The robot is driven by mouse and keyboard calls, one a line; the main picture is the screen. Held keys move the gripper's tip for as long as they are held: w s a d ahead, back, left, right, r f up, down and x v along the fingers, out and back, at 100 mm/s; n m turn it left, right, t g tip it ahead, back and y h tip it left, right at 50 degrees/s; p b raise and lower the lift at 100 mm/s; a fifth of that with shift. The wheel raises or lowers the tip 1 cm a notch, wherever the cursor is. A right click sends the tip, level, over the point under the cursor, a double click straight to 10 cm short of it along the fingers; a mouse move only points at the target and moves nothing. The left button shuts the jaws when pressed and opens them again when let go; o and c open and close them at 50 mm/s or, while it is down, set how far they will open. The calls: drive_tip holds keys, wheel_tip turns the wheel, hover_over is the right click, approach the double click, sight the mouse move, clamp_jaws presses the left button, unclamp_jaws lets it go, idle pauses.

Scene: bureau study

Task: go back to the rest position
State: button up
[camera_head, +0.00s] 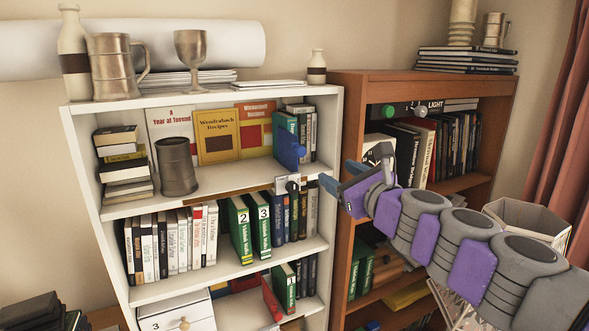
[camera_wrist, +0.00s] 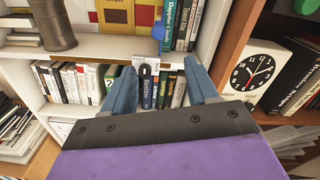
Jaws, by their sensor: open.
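My gripper (camera_head: 333,186) is open and empty, in front of the right side of the white bookcase (camera_head: 245,180). In the wrist view its two blue fingers (camera_wrist: 162,88) stand wide apart, with a row of books (camera_wrist: 160,88) on a shelf behind the gap. A small grey tag with a dark round piece (camera_head: 289,184) sits at the shelf edge just left of the fingers in the head view. My purple and grey arm reaches in from the lower right.
A brown bookcase (camera_head: 440,76) adjoins on the right, with a clock (camera_wrist: 252,72) on its shelf. A hexagonal container (camera_head: 527,218) stands behind my arm. A bottle (camera_head: 74,55) and mug (camera_head: 115,66) stand on top.

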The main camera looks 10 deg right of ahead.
drive_tip(key=s+a+f+n+g+y+b, duration=0.2)
drive_tip(key=s+a+f+n+g+b, duration=0.4)
drive_tip(key=a+f+n, duration=0.5)
drive_tip(key=s+a+f+n+g+y+b, duration=0.2)
drive_tip(key=s+a+f+n+g+b, duration=0.25)
drive_tip(key=s+a+f+n, duration=0.65)
drive_tip(key=s+d+f+n+g+h+b, duration=0.1)
drive_tip(key=s+d+f+g+h+b, duration=0.15)
drive_tip(key=f, duration=0.55)
drive_tip(key=s+d+f+n+g+h+b, duration=0.1)
drive_tip(key=s+d+f+n+b, duration=0.2)
drive_tip(key=f, duration=0.5)
drive_tip(key=s+d+f+n+g+h+b, duration=0.1)
drive_tip(key=s+d+f+g+h+b, duration=0.1)
drive_tip(key=s+d+f, duration=0.3)
drive_tip(key=s+d+f+n+g+h+b, duration=0.2)
drive_tip(key=s+d+f, duration=0.3)
drive_tip(key=s+f, duration=0.3)
drive_tip(key=shift+s+d+n+g+h, duration=0.35)
drive_tip(key=shift+s+g+h, duration=0.35)
drive_tip(key=shift+s, duration=0.55)
